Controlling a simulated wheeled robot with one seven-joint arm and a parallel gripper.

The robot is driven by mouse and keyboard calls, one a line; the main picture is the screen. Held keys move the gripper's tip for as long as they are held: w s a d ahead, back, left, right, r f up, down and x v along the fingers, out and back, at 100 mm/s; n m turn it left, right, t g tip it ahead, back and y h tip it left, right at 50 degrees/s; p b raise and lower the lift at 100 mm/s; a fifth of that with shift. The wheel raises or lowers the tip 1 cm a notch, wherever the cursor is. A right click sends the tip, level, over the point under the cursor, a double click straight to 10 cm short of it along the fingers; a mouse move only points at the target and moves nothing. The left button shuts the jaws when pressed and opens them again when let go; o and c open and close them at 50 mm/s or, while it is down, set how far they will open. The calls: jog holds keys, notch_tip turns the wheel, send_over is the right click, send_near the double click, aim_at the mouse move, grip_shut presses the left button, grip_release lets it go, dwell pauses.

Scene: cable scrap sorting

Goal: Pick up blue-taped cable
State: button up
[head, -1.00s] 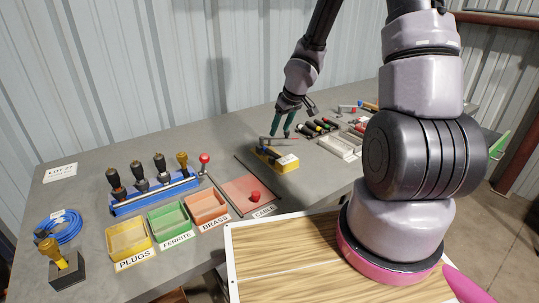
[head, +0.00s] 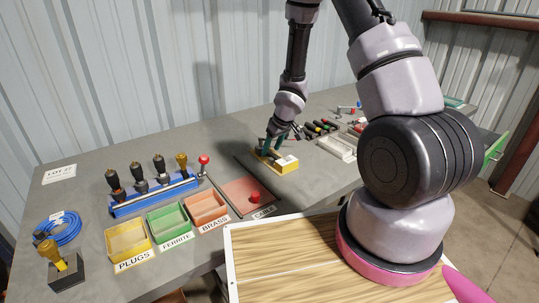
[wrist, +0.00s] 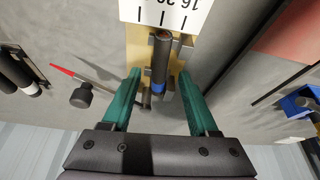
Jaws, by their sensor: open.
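A short dark cable piece with a blue band (wrist: 159,75) lies along a yellow holder (wrist: 137,48) with a white scale in the wrist view. The holder (head: 288,168) also shows in the head view, where the cable is mostly hidden by my gripper (head: 273,146). My gripper (wrist: 157,95) is open and empty. Its two teal fingers are apart, one to each side of the cable's blue-banded end in the wrist view. I cannot tell whether the fingers are level with the cable.
Labelled bins, yellow (head: 127,240), green (head: 170,221) and orange (head: 206,207), stand along the bench front. A red mat (head: 240,193) with a red knob lies left of the holder. A blue rack (head: 155,194) with dark handles stands behind the bins. A grey tray (head: 337,147) is at right.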

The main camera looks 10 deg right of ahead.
jog(key=shift+w+a+f, duration=0.1)
jog(key=shift+w+f, duration=0.1)
jog(key=shift+f, duration=0.45)
grip_shut()
jog(key=shift+r, duration=0.15)
